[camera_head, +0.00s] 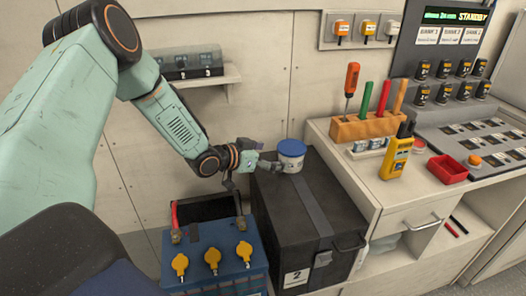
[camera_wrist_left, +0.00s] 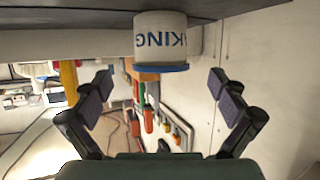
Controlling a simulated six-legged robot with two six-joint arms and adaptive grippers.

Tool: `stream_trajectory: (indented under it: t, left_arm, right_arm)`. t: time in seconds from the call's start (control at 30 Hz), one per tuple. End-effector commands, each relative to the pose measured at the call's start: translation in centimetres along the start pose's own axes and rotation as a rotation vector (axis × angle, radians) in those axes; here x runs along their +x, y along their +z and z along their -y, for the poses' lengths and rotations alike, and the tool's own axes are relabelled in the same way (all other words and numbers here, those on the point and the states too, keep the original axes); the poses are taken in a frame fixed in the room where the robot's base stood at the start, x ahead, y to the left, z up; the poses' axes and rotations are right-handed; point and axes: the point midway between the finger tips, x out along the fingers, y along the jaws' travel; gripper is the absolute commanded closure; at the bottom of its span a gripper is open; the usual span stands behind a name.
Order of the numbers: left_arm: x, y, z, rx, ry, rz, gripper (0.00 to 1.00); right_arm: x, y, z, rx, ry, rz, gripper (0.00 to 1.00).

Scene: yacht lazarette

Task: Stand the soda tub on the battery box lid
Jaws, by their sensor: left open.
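The soda tub (camera_head: 291,155) is white with a blue lid and stands upright on the black battery box lid (camera_head: 275,206), near its back edge. In the left wrist view the tub (camera_wrist_left: 160,38) appears upside down with "KING" lettering on its side, resting on the dark lid surface (camera_wrist_left: 90,17). My left gripper (camera_head: 262,160) is just left of the tub in the head view. Its fingers (camera_wrist_left: 160,83) are spread apart and empty, with a gap between them and the tub. My right gripper is not in view.
A blue battery (camera_head: 215,255) with yellow caps sits left of the box. On the counter to the right are an orange tool rack (camera_head: 365,127), a yellow meter (camera_head: 396,160) and a red tray (camera_head: 447,169). A wall shelf (camera_head: 205,80) holds a dark clear-lidded case.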

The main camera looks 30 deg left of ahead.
Motion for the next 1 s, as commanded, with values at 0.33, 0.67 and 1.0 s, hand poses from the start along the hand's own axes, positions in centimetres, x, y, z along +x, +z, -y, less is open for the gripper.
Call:
stream_trajectory:
  t: [0.33, 0.67, 1.0]
  left_arm:
    - [-3.4, -0.1, 0.0, -0.001, 0.0, 0.0, 0.03]
    - [-3.6, 0.0, -0.1, 0.001, 0.002, 0.0, 0.03]
    - [-3.7, 0.0, -0.1, 0.0, 0.001, 0.0, 0.3]
  right_arm:
    - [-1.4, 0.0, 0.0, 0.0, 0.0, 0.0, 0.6]
    - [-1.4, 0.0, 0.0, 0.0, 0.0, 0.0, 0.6]
    - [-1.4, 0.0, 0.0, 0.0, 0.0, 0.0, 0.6]
